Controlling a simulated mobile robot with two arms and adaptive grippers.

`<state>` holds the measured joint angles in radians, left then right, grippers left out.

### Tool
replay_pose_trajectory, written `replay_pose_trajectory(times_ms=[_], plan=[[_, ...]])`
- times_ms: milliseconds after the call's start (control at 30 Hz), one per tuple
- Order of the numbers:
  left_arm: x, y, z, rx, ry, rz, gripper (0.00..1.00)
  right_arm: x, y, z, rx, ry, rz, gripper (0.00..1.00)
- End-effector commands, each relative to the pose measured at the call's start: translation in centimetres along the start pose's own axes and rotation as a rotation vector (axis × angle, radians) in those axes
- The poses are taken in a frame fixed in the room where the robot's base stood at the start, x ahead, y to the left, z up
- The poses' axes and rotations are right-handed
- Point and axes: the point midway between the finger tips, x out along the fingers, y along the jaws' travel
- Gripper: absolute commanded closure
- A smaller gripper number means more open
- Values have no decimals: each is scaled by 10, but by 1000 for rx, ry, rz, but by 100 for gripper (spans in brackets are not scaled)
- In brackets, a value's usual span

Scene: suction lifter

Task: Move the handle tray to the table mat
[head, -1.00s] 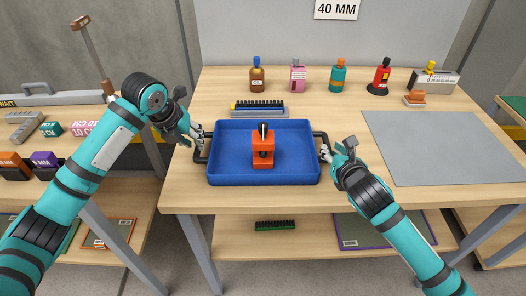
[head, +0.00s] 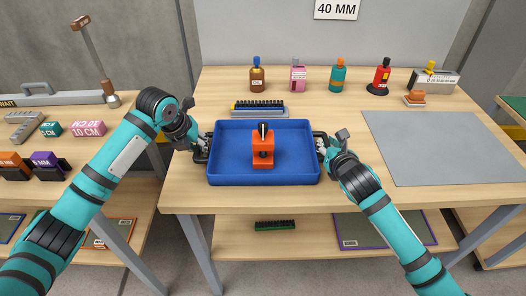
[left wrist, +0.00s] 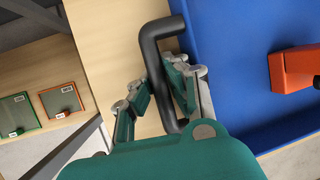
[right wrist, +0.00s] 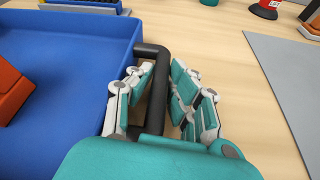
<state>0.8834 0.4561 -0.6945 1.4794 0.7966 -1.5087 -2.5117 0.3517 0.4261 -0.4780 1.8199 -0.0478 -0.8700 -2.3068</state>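The blue handle tray (head: 228,168) stands on the wooden table, with an orange clamp-like object (head: 262,155) in it. It has a black handle at each short side. My left gripper (head: 202,146) is at the left handle; in the left wrist view its open fingers straddle the black bar (left wrist: 158,75). My right gripper (head: 324,146) is at the right handle; in the right wrist view its open fingers stand on either side of the bar (right wrist: 156,90), with a gap on the right. The grey table mat (head: 440,148) lies flat and empty at the right.
A rack of black pieces (head: 259,108) lies just behind the tray. An orange-brown block (head: 415,98) sits behind the mat.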

Motion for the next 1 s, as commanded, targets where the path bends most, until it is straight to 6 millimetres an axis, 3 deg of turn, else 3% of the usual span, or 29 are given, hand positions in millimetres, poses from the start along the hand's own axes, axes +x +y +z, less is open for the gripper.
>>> replay_pose_trajectory(times_ms=[433,800,1000], plan=[[-6,0,3,-3,-2,1,100,-2,1,5,0,-1,-1,100],[-41,-7,18,-4,-3,2,100,-17,8,41,-1,-1,-1,100],[-48,-9,21,-4,-3,3,100,-20,9,47,-1,0,-2,100]])
